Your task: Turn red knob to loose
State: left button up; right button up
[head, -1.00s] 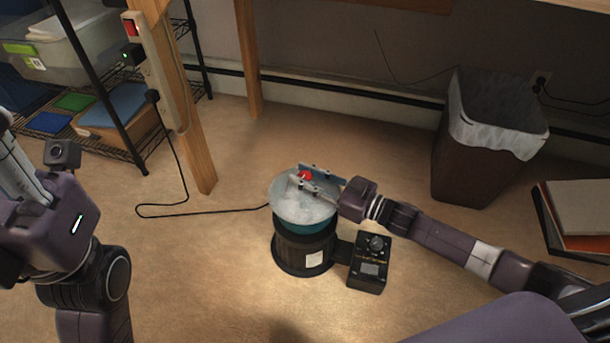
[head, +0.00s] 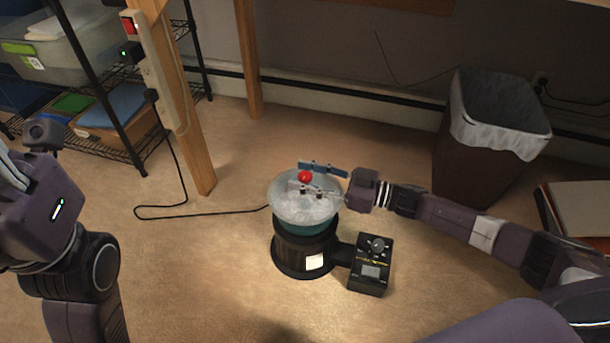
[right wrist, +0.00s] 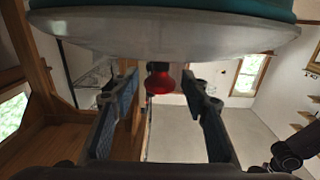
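The red knob (head: 305,176) sits on top of the round bowl-shaped machine with a clear lid (head: 290,208). My right gripper (head: 314,177) reaches in from the right over the lid, with a finger on each side of the knob. In the right wrist view the red knob (right wrist: 159,80) stands between two spread fingers (right wrist: 160,90), with a gap on both sides. The lid (right wrist: 160,35) fills the top of that view. My left arm (head: 45,205) is at the far left, away from the machine; its fingers are partly cut off by the frame edge.
A black control box (head: 371,265) with a dial is joined to the machine's dark base (head: 300,257). A cable runs left to a power strip (head: 150,75) on a wooden post (head: 195,150). A lined bin (head: 480,165) stands at right. The carpet around the machine is mostly clear.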

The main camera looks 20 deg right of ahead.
jog(key=v, duration=1.2)
dwell(0.4)
